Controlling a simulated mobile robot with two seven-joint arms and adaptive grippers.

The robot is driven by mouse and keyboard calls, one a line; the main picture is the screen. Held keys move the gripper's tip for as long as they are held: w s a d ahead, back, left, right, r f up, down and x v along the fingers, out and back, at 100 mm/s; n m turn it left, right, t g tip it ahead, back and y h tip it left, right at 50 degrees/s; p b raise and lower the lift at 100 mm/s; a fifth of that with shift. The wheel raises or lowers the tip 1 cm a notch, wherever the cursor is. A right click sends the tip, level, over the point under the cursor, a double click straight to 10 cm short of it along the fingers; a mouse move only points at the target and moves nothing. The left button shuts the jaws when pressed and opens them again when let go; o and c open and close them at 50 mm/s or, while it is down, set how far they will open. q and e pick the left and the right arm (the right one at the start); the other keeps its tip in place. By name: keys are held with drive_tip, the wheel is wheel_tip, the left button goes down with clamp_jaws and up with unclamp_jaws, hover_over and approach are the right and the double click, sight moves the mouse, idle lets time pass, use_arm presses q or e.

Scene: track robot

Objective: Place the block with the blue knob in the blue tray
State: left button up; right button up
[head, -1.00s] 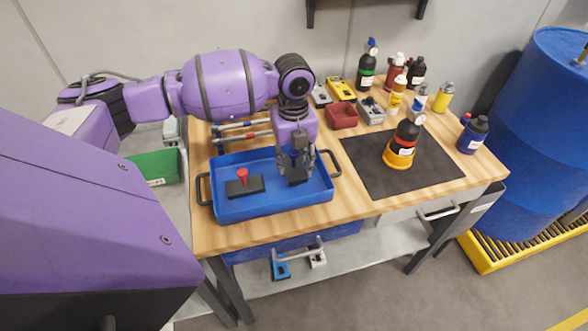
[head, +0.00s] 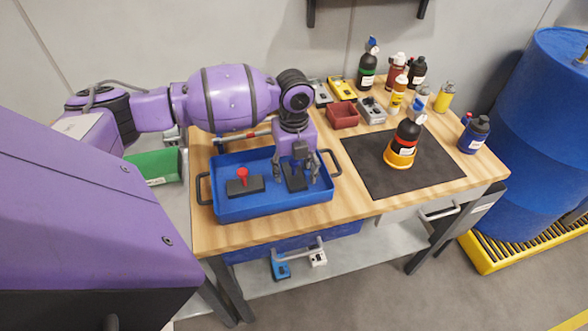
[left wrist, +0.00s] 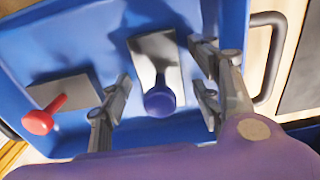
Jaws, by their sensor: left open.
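The block with the blue knob (head: 294,184) lies in the right half of the blue tray (head: 262,208). In the left wrist view its grey-looking plate and dark blue knob (left wrist: 160,101) show between my fingers, clear of both. My left gripper (head: 296,177) is open over the tray, with its fingers on either side of this block. It also shows in the left wrist view (left wrist: 160,80). A second block with a red knob (head: 243,183) lies in the tray's left half. My right gripper is not in view.
A red bin (head: 343,115) and a grey device (head: 372,110) stand behind the tray. A black mat (head: 430,165) with an orange-based bottle (head: 401,150) lies to the right. Several bottles stand at the back right. A green bin (head: 153,167) is at the left.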

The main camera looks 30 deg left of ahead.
use_arm(q)
drive_tip(key=shift+r, duration=0.1)
wheel_tip(320, 180, up, 12)
drive_tip(key=shift+r, duration=0.1)
idle(0.4)
